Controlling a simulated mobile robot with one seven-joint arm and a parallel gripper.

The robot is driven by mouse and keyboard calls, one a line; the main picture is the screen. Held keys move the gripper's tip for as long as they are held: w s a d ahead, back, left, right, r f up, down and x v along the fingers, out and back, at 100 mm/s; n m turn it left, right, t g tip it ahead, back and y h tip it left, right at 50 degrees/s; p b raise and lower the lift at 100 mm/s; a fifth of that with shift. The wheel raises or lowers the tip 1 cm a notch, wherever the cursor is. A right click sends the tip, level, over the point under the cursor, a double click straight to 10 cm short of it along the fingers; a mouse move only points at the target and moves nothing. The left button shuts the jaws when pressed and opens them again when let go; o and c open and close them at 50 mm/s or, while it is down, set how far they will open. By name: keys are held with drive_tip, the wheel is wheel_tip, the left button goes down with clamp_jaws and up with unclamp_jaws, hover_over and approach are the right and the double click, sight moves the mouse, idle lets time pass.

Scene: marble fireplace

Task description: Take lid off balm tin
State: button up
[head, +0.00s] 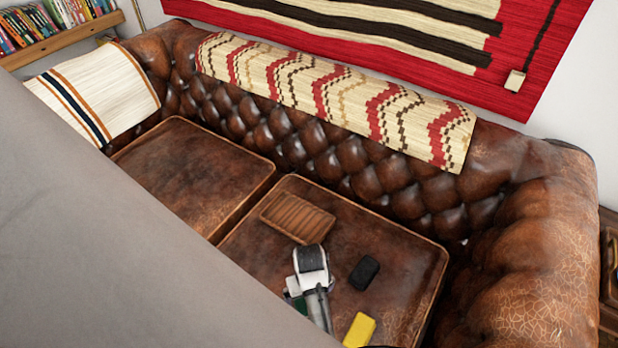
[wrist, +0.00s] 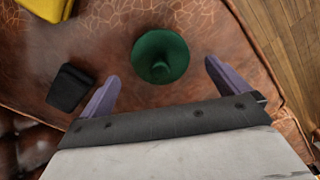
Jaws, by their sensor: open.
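A round dark green object (wrist: 160,55) lies on the brown leather seat in the wrist view. It may be the balm tin, but I cannot make out a separate lid. My gripper (wrist: 162,72) is open, with one purple finger on each side of the green object and space between it and both fingers. The fingers do not touch it. In the head view my gripper is over the front of the right seat cushion, and only a bit of green shows beside it; the rest is hidden.
A black block (head: 364,272) lies right of my gripper, and a yellow block (head: 359,330) lies nearer the front. A ribbed wooden tray (head: 297,217) lies behind it on the same cushion (head: 400,255). The tufted sofa back rises behind. The left cushion (head: 195,170) is clear.

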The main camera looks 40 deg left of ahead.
drive_tip(key=shift+f, duration=1.6)
drive_tip(key=shift+c, duration=0.3)
drive_tip(key=c, duration=0.8)
drive_tip(key=shift+a, duration=0.1)
drive_tip(key=shift+r, duration=0.15)
wheel_tip(320, 180, up, 20)
drive_tip(key=p, duration=0.8)
drive_tip(key=shift+a+p, duration=0.1)
drive_tip(key=shift+p, duration=0.2)
